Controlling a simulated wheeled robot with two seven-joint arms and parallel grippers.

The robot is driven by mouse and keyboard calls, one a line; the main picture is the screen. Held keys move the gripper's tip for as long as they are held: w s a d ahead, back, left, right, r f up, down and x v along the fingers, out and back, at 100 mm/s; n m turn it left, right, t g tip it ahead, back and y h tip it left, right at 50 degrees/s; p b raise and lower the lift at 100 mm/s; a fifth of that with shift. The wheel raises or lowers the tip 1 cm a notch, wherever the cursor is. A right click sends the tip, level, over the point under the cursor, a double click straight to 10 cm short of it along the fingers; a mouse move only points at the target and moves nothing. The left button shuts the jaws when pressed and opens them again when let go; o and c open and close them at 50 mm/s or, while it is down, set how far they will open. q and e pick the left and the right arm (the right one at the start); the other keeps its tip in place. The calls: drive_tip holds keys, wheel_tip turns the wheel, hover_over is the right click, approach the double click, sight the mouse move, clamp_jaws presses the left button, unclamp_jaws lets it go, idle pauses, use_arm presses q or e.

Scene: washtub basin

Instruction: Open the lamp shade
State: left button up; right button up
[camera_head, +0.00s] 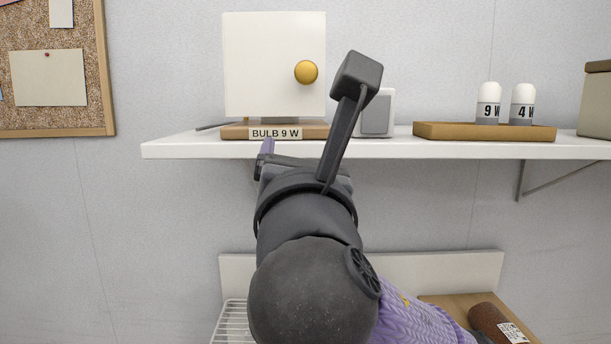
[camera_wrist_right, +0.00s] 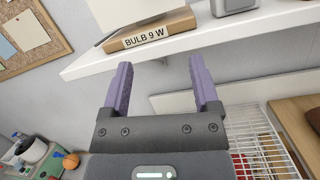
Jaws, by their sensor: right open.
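The lamp shade (camera_head: 262,62) is a white box-like cover with a round gold knob (camera_head: 306,72) on the right of its front. It stands upright on a wooden base (camera_head: 234,132) labelled "BULB 9 W", on the white shelf. In the right wrist view the base (camera_wrist_right: 166,33) and the lower part of the shade (camera_wrist_right: 125,10) show at the top. My right gripper (camera_head: 269,148) is below and in front of the base, near the shelf's front edge. Its two purple fingers (camera_wrist_right: 160,62) are apart with nothing between them. My left gripper is out of view.
The white shelf (camera_head: 190,148) juts out above my right gripper. A small grey-white box (camera_head: 377,118) stands right of the shade, partly behind my arm. A wooden tray (camera_head: 440,131) holds two bulbs (camera_head: 488,103). Below are a wire rack (camera_head: 232,322) and a brown bottle (camera_head: 490,322).

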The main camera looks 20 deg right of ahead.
drive_tip(key=n+t+h, duration=0.1)
drive_tip(key=n+h, duration=0.1)
approach(306, 74)
drive_tip(key=p+x, duration=0.4)
drive_tip(key=x, duration=0.4)
drive_tip(key=shift+s+d, duration=0.1)
drive_tip(key=shift+w+d+r, duration=0.1)
drive_tip(key=shift+w+r, duration=0.05)
drive_tip(key=shift+w, duration=0.4)
clamp_jaws()
